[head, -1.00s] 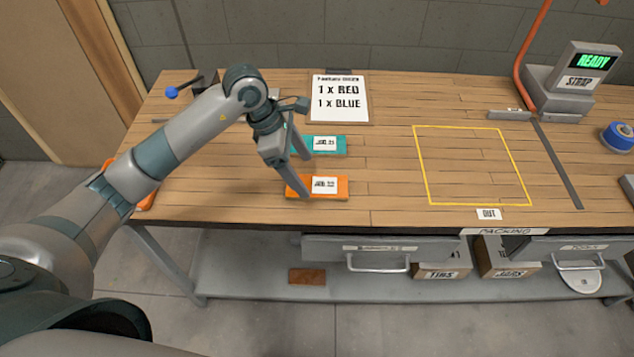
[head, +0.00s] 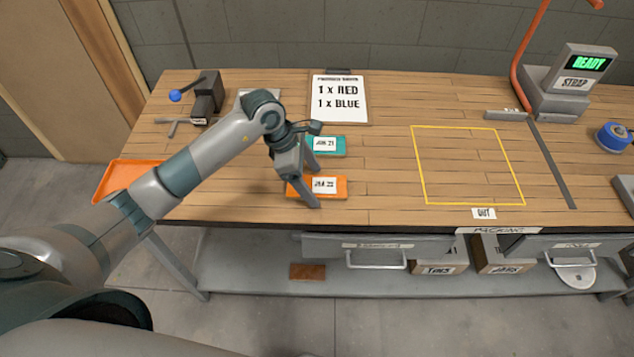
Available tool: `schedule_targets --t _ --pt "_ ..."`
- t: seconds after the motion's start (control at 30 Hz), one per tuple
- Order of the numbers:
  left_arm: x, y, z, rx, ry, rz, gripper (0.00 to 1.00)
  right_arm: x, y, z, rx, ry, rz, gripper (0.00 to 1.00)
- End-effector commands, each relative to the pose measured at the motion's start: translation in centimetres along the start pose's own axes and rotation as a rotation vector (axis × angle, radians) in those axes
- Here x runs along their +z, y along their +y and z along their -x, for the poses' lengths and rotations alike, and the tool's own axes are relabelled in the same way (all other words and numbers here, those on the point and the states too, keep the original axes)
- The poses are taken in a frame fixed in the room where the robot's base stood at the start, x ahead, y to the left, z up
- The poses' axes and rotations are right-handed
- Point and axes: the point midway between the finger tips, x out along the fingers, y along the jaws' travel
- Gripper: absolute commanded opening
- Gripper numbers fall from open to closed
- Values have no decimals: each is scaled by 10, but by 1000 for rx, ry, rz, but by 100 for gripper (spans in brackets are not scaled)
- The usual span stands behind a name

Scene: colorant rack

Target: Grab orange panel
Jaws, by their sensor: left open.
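An orange panel (head: 341,186) with a white label lies flat near the table's front edge, left of the yellow outline. A teal panel (head: 341,145) with a similar label lies just behind it. My left gripper (head: 316,188) is open over the left part of the orange panel. One finger comes down near the panel's front left, the other near its back edge, and nothing is held. Whether the fingers touch the panel cannot be told. The gripper hides part of the panel's left side. My right gripper is not in view.
A yellow outline (head: 413,165) marks bare table on the right. A clipboard (head: 339,97) lies behind the teal panel. An orange tray (head: 110,180) sits at the table's left edge, partly behind my arm. Drawers (head: 380,246) sit under the front edge.

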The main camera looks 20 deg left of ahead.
Motion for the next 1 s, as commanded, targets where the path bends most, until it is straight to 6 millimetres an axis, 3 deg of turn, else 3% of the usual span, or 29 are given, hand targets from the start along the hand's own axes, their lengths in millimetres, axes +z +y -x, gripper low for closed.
schedule_targets --t 0.5,0.53,0.7,0.73,1.0 --pt "0 0 -3 1 0 -1 77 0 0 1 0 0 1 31" --pt "0 0 -3 1 0 -1 74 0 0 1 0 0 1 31" --pt "0 0 -3 1 0 -1 34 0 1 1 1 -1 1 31" --pt "0 0 -3 1 0 -1 30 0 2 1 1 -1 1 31" --pt "0 0 -3 1 0 -1 30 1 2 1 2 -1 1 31"
